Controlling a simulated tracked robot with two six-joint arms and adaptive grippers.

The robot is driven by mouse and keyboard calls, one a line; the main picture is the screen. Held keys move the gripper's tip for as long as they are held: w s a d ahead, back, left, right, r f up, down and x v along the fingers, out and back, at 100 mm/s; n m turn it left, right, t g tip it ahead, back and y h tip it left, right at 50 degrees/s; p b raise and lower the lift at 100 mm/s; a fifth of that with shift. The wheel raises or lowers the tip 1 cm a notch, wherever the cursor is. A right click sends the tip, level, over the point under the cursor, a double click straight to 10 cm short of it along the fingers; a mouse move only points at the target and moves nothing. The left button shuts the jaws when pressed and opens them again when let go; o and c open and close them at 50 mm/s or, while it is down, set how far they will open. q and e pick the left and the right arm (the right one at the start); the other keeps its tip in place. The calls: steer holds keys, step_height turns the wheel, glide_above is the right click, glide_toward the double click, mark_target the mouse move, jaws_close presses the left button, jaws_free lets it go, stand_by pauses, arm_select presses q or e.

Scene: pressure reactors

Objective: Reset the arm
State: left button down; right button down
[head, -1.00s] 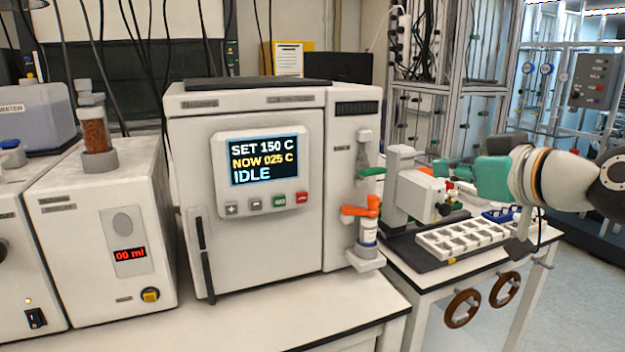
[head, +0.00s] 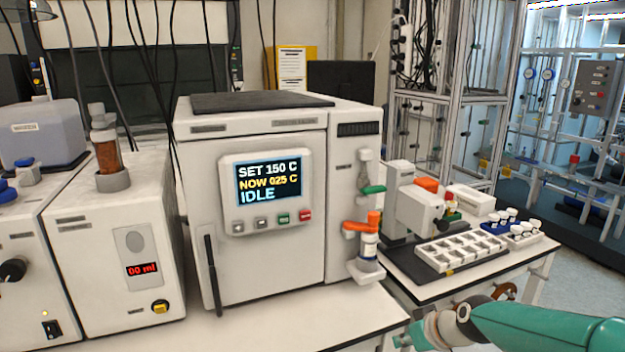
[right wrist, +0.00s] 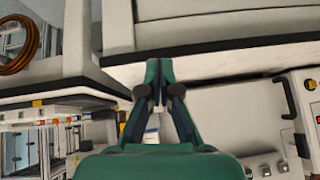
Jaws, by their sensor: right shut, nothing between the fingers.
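My right arm shows at the bottom right of the head view, with its green link and ringed wrist low in front of the benches. The right gripper (head: 403,341) is only partly seen at the bottom edge, its fingers hard to make out there. In the right wrist view, the gripper (right wrist: 158,72) has its two dark green fingers together at the tips, with nothing between them. My left gripper is in neither view. The reactor cabinet (head: 255,265) stands shut, its screen (head: 268,180) reading SET 150 C, NOW 025 C, IDLE.
An orange-handled valve (head: 368,222) is on the cabinet's side. A pump unit (head: 115,260) showing 00 ml stands left.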

steer(key=s+a+f+g+p, duration=0.1)
steer(key=s+f, duration=0.2)
steer(key=f, duration=0.3)
steer(key=s+a+f+g, duration=0.1)
steer(key=s+f+g, duration=0.1)
steer(key=s+f, duration=0.3)
steer(key=s+a+f+m+g+p, duration=0.1)
steer(key=s+a+f+m, duration=0.1)
steer(key=s+f, duration=0.5)
steer(key=s+a+f+m+g+p, duration=0.1)
steer(key=s+f+m, duration=0.3)
steer(key=s+f, duration=0.4)
steer(key=s+a+g, duration=0.1)
steer(key=s, duration=0.6)
steer(key=shift+a+f, duration=0.2)
steer(key=shift+a, duration=0.15)
steer(key=shift+s, duration=0.1)
